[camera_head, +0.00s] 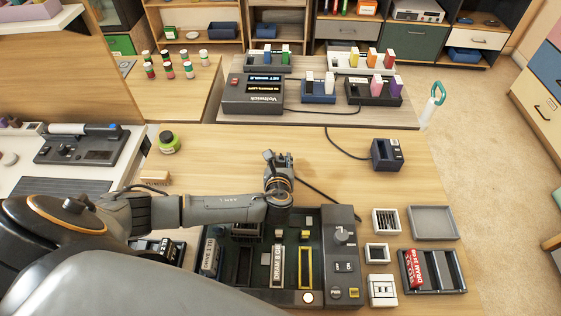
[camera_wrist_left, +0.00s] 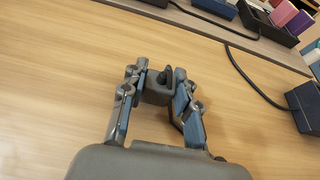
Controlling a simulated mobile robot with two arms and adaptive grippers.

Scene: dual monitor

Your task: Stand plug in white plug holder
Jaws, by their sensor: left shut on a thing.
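My left gripper (camera_head: 278,160) is above the middle of the wooden table, beyond the console. It is shut on a dark grey plug, and the plug (camera_wrist_left: 158,88) shows between the fingertips in the left wrist view. A dark cable (camera_head: 318,192) runs between the gripper area and the console. Several small white holders stand right of the console: a slotted one (camera_head: 386,222), a small square one (camera_head: 377,253) and one with a socket-like face (camera_head: 382,290). I cannot tell which is the plug holder. The gripper is apart from them, to their upper left. My right gripper is not in view.
The dark console (camera_head: 345,215) with its board fills the front middle. A dark block (camera_head: 386,154) with a cable stands far right. The table around the gripper is clear.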

